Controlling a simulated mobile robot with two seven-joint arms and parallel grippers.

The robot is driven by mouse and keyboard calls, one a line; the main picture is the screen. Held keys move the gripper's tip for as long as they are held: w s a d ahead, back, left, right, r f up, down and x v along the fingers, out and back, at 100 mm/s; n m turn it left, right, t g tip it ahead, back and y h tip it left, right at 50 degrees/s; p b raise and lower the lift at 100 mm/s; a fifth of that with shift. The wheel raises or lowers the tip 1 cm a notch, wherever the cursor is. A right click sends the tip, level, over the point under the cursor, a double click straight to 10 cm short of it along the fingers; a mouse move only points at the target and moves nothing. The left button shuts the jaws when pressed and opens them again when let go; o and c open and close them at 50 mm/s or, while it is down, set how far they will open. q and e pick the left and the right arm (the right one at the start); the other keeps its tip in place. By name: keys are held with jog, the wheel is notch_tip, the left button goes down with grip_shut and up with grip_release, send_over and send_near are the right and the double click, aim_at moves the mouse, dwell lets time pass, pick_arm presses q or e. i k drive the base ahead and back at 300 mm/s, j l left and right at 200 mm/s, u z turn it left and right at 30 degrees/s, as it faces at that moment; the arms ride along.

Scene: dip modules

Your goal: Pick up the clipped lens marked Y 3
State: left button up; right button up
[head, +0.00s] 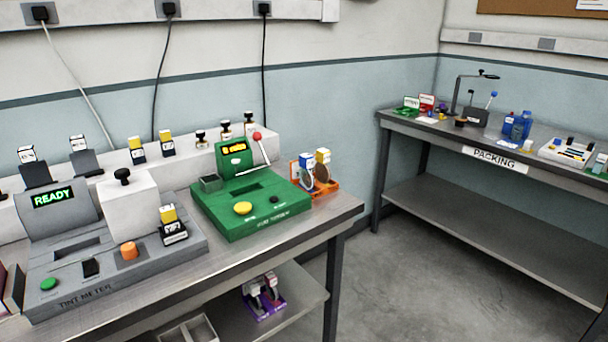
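Clipped lenses stand in an orange rack (322,190) at the right end of the near bench. One has a yellow-topped clip (323,156) and one a blue-topped clip (305,160); their round lenses hang below, partly overlapping. The marks on their white faces are too small to read, so I cannot tell which is Y 3. Other yellow-topped pieces are a yellow-and-black one (136,144) and another (167,136) on the ledge, and one (168,214) on the tint meter. Neither of my grippers is in view.
The grey tint meter (190,252) reads READY. A green machine (290,205) with a red-knobbed lever stands left of the rack. A purple rack (269,308) sits on the lower shelf. A PACKING bench (460,150) stands at right; floor between is clear.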

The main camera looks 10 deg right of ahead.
aim_at(307, 180)
jog(key=i+l, duration=0.15)
jog(key=l, duration=0.25)
jog(key=i+l, duration=0.15)
jog(key=l, duration=0.25)
jog(key=i+l, duration=0.1)
jog(key=l, duration=0.3)
jog(key=i+l, duration=0.15)
jog(key=l, duration=0.25)
jog(key=i+l, duration=0.15)
jog(key=l, duration=0.25)
